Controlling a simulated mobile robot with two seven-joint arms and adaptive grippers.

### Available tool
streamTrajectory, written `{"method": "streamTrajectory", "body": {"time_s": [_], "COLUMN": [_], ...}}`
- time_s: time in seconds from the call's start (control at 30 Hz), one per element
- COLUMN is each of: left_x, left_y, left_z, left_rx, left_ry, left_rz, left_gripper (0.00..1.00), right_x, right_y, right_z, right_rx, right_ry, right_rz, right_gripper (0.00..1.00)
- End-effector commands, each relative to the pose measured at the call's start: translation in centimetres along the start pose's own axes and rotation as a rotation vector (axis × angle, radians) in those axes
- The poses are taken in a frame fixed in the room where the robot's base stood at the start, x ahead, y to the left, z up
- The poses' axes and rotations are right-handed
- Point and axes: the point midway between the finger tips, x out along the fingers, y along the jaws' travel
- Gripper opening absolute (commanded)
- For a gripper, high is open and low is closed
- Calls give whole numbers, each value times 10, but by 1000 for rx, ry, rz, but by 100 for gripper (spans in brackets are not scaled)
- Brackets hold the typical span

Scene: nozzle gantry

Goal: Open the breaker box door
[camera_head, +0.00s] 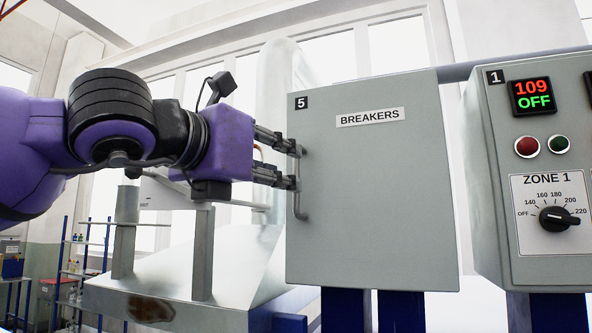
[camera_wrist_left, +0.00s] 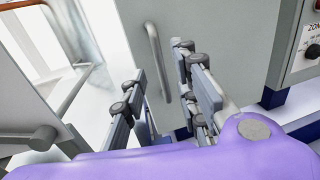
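The breaker box (camera_head: 385,210) is a grey cabinet labelled BREAKERS, and its door looks shut. A vertical bar handle (camera_head: 302,205) stands at the left edge of its door. My left gripper (camera_head: 291,165) is at the handle, one finger above the other in the head view. In the left wrist view, the fingers of the gripper (camera_wrist_left: 162,78) are spread apart and the handle (camera_wrist_left: 154,50) shows in the gap between them. The fingers do not look closed on it; contact is unclear. My right gripper is in neither view.
A control panel (camera_head: 495,210) with a display, two buttons and a ZONE 1 dial stands close to the right of the box. A metal machine with posts (camera_head: 203,250) is below my left arm. Shelves (camera_head: 85,245) stand far left.

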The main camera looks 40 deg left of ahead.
Motion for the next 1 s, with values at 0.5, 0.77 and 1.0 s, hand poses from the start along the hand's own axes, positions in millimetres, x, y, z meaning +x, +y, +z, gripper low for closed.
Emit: {"method": "streamTrajectory", "body": {"time_s": [0.5,0.77,1.0], "left_x": [48,51,51], "left_y": [0,0,0], "left_z": [-1,0,0], "left_rx": [0,0,0], "left_ry": [3,1,1], "left_rz": [0,-1,-2], "left_gripper": [28,28,16], "right_x": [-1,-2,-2], "right_y": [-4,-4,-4], "right_z": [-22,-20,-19], "right_rx": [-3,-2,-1], "right_ry": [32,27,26], "right_rz": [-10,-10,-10], "right_gripper": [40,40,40]}}
